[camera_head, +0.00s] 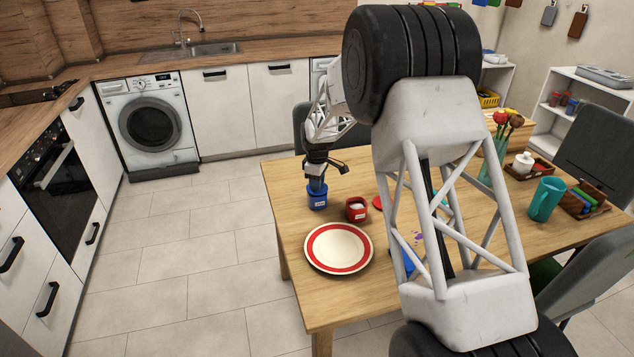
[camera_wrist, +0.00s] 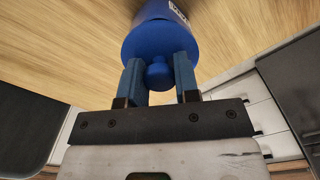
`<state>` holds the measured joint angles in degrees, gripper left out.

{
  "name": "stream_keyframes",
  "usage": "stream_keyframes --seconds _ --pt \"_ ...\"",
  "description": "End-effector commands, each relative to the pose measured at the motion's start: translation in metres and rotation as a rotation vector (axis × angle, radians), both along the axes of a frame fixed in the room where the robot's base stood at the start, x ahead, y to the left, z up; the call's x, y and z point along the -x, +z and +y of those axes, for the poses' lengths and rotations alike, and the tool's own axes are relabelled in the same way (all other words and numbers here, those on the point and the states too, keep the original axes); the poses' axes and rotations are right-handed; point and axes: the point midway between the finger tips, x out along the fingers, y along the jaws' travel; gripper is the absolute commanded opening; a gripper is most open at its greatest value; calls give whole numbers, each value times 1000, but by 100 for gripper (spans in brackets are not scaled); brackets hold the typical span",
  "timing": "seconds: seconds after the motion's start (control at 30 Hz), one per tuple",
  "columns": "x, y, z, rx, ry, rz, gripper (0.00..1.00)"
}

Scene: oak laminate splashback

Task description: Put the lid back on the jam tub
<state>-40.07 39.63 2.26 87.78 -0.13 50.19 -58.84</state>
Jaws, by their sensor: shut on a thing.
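A blue tub (camera_head: 317,202) with a white label stands on the wooden table near its left edge. Its label is too small to read for sure. My gripper (camera_head: 316,181) points down over it. In the wrist view, the gripper (camera_wrist: 158,76) is shut on the knob of a round blue lid (camera_wrist: 160,42). The lid is at the top of the blue tub; whether it is fully seated or slightly above the rim I cannot tell. A red tub (camera_head: 357,210), open with pale contents, stands just right of the blue one. A red piece (camera_head: 378,202), perhaps its lid, is partly hidden behind my arm.
A white plate with a red ring (camera_head: 338,248) lies in front of the tubs on the table (camera_head: 330,295). A teal mug (camera_head: 546,199), flowers and small trays stand at the right. My arm hides the table's middle. A dark chair stands behind the table.

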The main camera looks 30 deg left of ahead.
Motion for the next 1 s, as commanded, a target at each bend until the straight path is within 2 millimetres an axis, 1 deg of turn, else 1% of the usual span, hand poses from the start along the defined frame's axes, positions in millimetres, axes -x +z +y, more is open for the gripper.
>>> stream_keyframes --seconds 0.83,0.87,1.0 --pt "0 0 0 0 0 0 7" --pt "0 0 0 0 0 0 34" --pt "0 0 0 0 0 0 56"
